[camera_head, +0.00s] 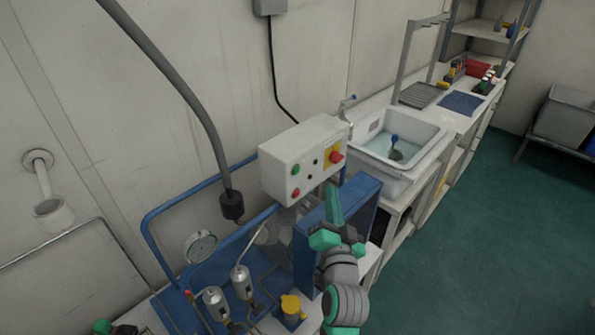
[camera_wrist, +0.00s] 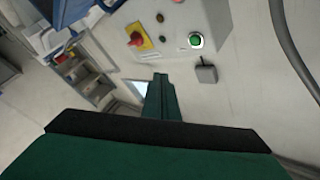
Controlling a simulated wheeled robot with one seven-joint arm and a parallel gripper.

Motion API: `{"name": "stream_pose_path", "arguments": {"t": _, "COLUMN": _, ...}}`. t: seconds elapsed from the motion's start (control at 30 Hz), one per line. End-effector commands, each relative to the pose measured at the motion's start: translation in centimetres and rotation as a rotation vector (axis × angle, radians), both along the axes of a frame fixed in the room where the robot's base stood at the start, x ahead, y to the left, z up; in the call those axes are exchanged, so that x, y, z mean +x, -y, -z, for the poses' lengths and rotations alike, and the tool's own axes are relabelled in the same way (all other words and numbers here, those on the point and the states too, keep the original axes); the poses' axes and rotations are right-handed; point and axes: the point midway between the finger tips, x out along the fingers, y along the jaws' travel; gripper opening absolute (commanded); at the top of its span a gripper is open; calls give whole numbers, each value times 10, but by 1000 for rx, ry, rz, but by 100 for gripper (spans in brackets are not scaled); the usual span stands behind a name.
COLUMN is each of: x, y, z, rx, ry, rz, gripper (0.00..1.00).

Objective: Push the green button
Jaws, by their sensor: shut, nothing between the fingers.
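The green button (camera_head: 295,170) is on the front of a white control box (camera_head: 285,147), at the upper left of its face. In the wrist view the green button (camera_wrist: 196,40) has a pale ring around it, near the box's edge. My gripper (camera_head: 333,195) is shut and empty, in front of and below the box, to the right of the green button in the head view. In the wrist view my gripper's fingertips (camera_wrist: 160,80) point toward the box, apart from the button.
A red button (camera_head: 296,193) sits below the green one, and a red knob on a yellow plate (camera_head: 336,156) is at the box's right. A blue frame (camera_head: 160,205) with a gauge (camera_head: 201,246) stands left. A sink (camera_head: 400,145) is at right.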

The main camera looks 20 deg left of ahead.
Motion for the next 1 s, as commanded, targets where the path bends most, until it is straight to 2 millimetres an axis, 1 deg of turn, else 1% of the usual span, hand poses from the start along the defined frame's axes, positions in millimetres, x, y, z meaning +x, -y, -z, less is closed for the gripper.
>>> {"name": "stream_pose_path", "arguments": {"t": 0.17, "x": 5, "y": -16, "z": 0, "rx": -1, "ry": 2, "rz": -1, "gripper": 0}}
{"name": "stream_pose_path", "arguments": {"t": 0.4, "x": 16, "y": -46, "z": 0, "rx": -1, "ry": 0, "rz": -3, "gripper": 0}}
{"name": "stream_pose_path", "arguments": {"t": 0.6, "x": 24, "y": -65, "z": 0, "rx": -1, "ry": 0, "rz": 0, "gripper": 0}}
{"name": "stream_pose_path", "arguments": {"t": 0.8, "x": 28, "y": -77, "z": 0, "rx": -1, "ry": 1, "rz": -1, "gripper": 0}}
{"name": "stream_pose_path", "arguments": {"t": 1.0, "x": 29, "y": -79, "z": 0, "rx": 0, "ry": 1, "rz": 1, "gripper": 0}}
